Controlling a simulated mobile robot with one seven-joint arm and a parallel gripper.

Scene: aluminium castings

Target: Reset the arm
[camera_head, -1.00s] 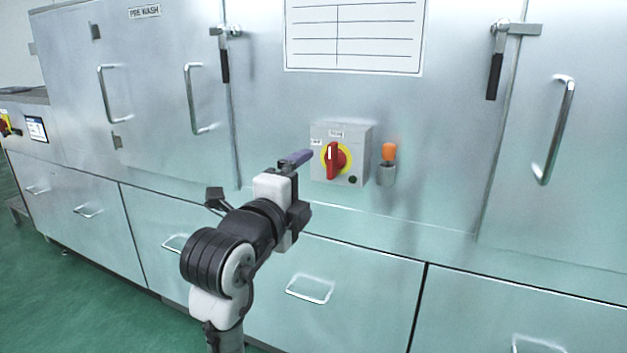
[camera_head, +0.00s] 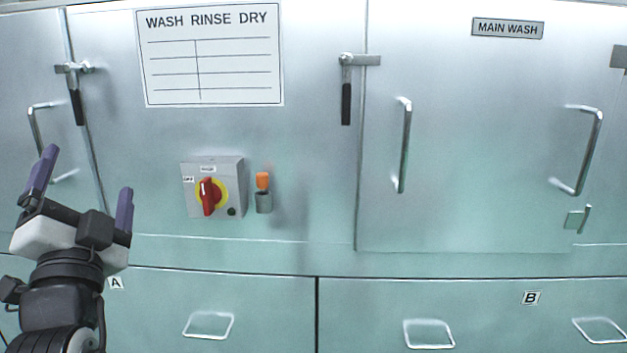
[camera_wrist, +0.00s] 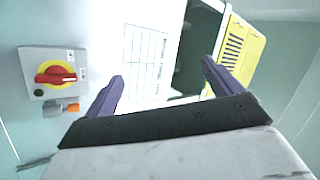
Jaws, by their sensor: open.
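My gripper (camera_head: 86,182) is at the left of the head view, raised in front of the washer's steel front. Its two purple fingers are spread apart, with nothing between them. In the wrist view my gripper (camera_wrist: 161,75) also shows open and empty. The grey switch box (camera_head: 232,188) with a red rotary handle (camera_head: 208,196) on a yellow disc is right of my gripper in the head view, clear of the fingers. The handle stands nearly upright there. In the wrist view the switch box (camera_wrist: 38,62) is at the left.
An orange-topped item sits in a grey holder (camera_head: 264,202) beside the box. Door latches (camera_head: 346,100) and bar handles (camera_head: 404,145) stick out from the steel doors. Drawer handles (camera_head: 208,326) line the lower front. A slotted yellow thing (camera_wrist: 240,50) shows in the wrist view.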

